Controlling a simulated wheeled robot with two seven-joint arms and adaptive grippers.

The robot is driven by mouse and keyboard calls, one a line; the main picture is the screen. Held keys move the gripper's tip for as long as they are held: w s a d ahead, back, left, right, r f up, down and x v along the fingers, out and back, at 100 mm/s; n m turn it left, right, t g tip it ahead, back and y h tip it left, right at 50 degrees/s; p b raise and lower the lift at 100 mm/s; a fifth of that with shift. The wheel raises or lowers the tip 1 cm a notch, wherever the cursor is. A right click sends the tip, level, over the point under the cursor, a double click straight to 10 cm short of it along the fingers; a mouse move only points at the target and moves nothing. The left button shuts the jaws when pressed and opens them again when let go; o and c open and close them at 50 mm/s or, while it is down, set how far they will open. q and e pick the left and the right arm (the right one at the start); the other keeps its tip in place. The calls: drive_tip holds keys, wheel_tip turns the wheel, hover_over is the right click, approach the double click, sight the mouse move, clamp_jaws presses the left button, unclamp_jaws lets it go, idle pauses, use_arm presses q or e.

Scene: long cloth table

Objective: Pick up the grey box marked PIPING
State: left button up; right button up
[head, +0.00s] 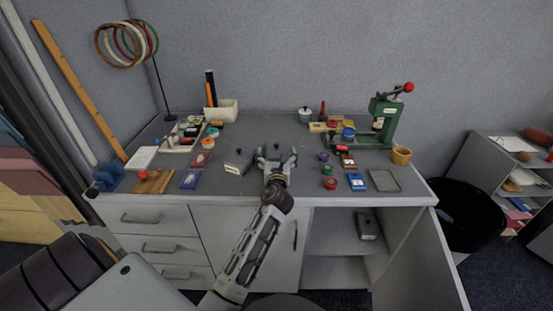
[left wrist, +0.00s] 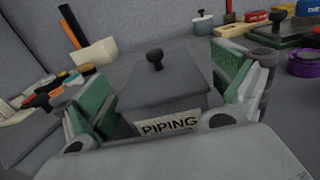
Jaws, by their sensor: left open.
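The grey box marked PIPING (left wrist: 165,85) stands upright on the table in the left wrist view. It has a dark knob on its lid and a white label on its near side. My left gripper (left wrist: 168,92) is open, with one green-padded finger on each side of the box. I cannot tell whether either finger touches it. In the head view my left gripper (head: 276,156) is over the middle of the table and mostly hides the box. My right gripper is not in view.
Another dark grey box (head: 238,162) with a white label stands just left of my left gripper. Several small tins and a blue card (head: 356,182) lie to the right. A green press (head: 385,115) stands at the back right. A dark box (head: 367,226) sits in the open cabinet.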

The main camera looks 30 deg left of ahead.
use_arm(q)
drive_tip(key=c, duration=1.4)
drive_tip(key=shift+o, duration=0.2)
drive_tip(key=shift+r, duration=0.25)
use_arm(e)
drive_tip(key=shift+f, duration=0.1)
use_arm(q)
drive_tip(key=shift+r, duration=0.2)
wheel_tip(320, 180, up, 6)
drive_tip(key=p, duration=0.3)
drive_tip(key=shift+r, duration=0.1)
drive_tip(key=shift+r+p, duration=0.45)
drive_tip(key=shift+r, duration=1)
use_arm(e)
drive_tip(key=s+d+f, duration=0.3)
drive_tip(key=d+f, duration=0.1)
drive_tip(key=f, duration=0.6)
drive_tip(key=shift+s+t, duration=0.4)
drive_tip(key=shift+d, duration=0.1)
